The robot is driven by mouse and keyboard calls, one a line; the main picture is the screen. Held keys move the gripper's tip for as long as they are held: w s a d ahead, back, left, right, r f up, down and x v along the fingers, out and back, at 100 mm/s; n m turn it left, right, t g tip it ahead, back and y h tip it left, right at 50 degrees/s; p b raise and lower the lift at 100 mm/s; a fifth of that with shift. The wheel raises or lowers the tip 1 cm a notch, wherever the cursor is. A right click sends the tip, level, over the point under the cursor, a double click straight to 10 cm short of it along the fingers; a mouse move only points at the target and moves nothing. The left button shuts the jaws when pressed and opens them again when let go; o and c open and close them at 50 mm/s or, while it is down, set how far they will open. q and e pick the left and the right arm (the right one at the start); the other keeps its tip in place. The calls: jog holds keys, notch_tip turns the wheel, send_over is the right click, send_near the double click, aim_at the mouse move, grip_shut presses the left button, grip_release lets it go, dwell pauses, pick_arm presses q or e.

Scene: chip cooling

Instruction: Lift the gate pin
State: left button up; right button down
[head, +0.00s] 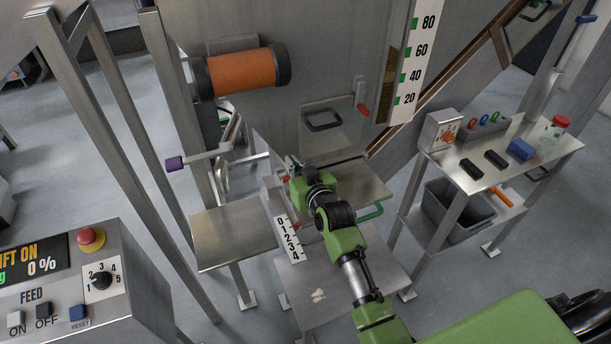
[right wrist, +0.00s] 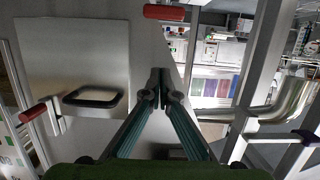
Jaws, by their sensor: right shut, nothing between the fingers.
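My right gripper (head: 293,166) reaches in front of the steel machine, just above the small plate below the hatch. In the right wrist view its two fingers (right wrist: 160,77) meet at the tips, with nothing held between them. A red-gripped latch (head: 361,102) hangs beside the black hatch handle (head: 323,121); it also shows in the right wrist view (right wrist: 33,113). Another red grip (right wrist: 164,13) is near the top of the right wrist view, apart from the fingers. I cannot tell for certain which part is the gate pin; my wrist hides some of this area in the head view.
A purple-ended lever (head: 175,163) sticks out at the left. A steel side shelf (head: 236,238) and a numbered scale (head: 289,239) are near my arm. A tool cart (head: 508,150) stands right, and a control box (head: 100,270) lower left.

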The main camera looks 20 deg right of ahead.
jog(key=f+b+v, duration=0.1)
jog(key=b+v, duration=0.1)
jog(key=v, duration=0.7)
jog(key=f+n+b, duration=0.1)
jog(key=f+n, duration=0.1)
jog(key=n, duration=0.9)
jog(key=d+f+n+b, duration=0.1)
jog(key=f+n+b, duration=0.1)
jog(key=n, duration=1)
jog(key=f+n+g+b, duration=0.1)
jog(key=f+n+b, duration=0.1)
jog(key=n, duration=0.9)
jog(key=shift+s+d+f+n, duration=0.1)
jog(key=shift+s+f+n, duration=0.05)
jog(key=shift+f, duration=0.3)
jog(key=shift+s+d+f+n, duration=0.1)
jog(key=shift+s+f+n, duration=0.05)
jog(key=shift+f, duration=0.3)
jog(key=shift+d+f+n, duration=0.15)
jog(key=shift+d+n, duration=0.1)
jog(key=shift+n, duration=0.25)
jog(key=shift+d, duration=0.1)
jog(key=shift+w+f, duration=0.1)
jog(key=shift+w, duration=0.1)
jog(key=x, duration=0.9)
jog(key=shift+w+p, duration=0.2)
jog(key=shift+p, duration=0.2)
